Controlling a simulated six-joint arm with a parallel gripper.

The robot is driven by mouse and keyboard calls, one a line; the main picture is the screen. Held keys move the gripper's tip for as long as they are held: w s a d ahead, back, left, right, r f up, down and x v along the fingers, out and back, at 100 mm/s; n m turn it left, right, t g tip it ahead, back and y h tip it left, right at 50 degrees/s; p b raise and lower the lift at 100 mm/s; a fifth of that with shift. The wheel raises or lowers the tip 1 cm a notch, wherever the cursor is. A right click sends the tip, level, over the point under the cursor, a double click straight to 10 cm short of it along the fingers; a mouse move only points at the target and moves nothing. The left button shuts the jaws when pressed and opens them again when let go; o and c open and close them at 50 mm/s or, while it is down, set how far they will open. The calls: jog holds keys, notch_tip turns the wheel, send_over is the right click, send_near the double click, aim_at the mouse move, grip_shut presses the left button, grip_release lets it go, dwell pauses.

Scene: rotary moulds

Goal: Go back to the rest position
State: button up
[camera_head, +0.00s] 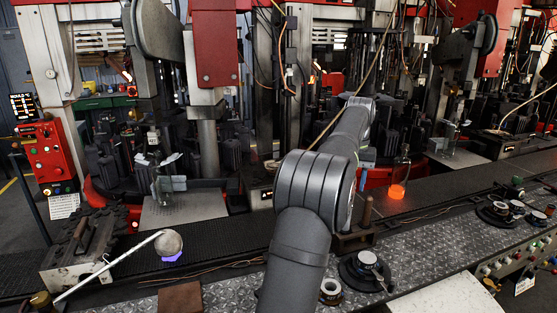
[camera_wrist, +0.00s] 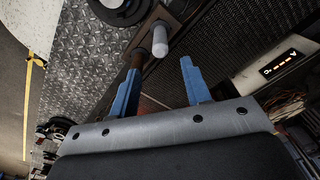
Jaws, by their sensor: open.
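My gripper (camera_wrist: 160,66) shows in the wrist view with its two blue fingers spread apart and nothing between them. A wooden holder with a pale rounded peg (camera_wrist: 160,40) lies beyond the fingertips, and I cannot tell how far off. In the head view my dark grey arm reaches from the bottom centre up over the conveyor and hides most of the gripper. The wooden holder (camera_head: 354,240) stands right beside the arm in that view.
Another clear bottle (camera_head: 162,185) stands at a left machine. Moulding machines fill the back.

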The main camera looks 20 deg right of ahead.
notch_tip(320, 180, down, 12)
jog(key=shift+r, duration=0.4)
jog(key=shift+f, duration=0.1)
